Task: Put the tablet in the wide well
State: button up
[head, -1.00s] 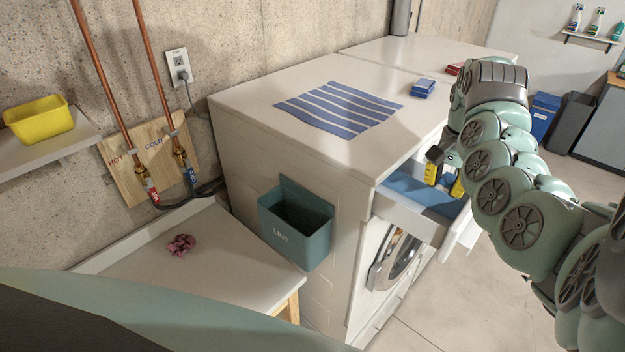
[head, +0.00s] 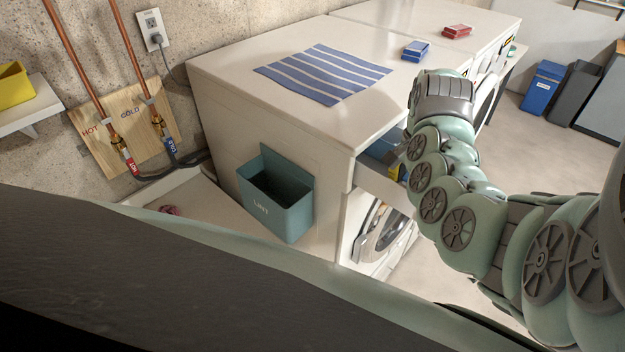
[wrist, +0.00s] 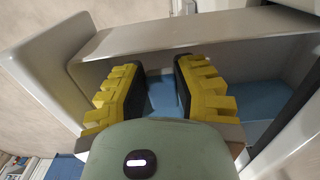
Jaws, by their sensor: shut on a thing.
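The open drawer (head: 382,186) sticks out of the front of the near white machine. In the wrist view its pale walls (wrist: 190,42) enclose blue-floored wells, with a divider (wrist: 285,105) on the right. My gripper (wrist: 162,85) is down in the drawer, its two yellow-and-black fingers over the larger blue-floored well (wrist: 240,95). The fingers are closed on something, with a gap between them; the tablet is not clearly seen. I cannot tell if the blue patch between them is the tablet or the floor. In the head view my arm hides most of the gripper.
A teal lint bin (head: 275,200) hangs on the near side. A round door (head: 382,228) is below the drawer.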

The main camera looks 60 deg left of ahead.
jog(key=shift+d+f+p, duration=0.1)
jog(key=shift+f+p, duration=0.95)
jog(key=shift+f, duration=0.45)
jog(key=shift+w+f, duration=0.1)
jog(key=shift+f, duration=0.2)
jog(key=shift+f, duration=0.1)
jog(key=shift+f+b, duration=0.2)
jog(key=shift+b, duration=0.1)
jog(key=o, duration=0.9)
jog(key=shift+r, duration=0.15)
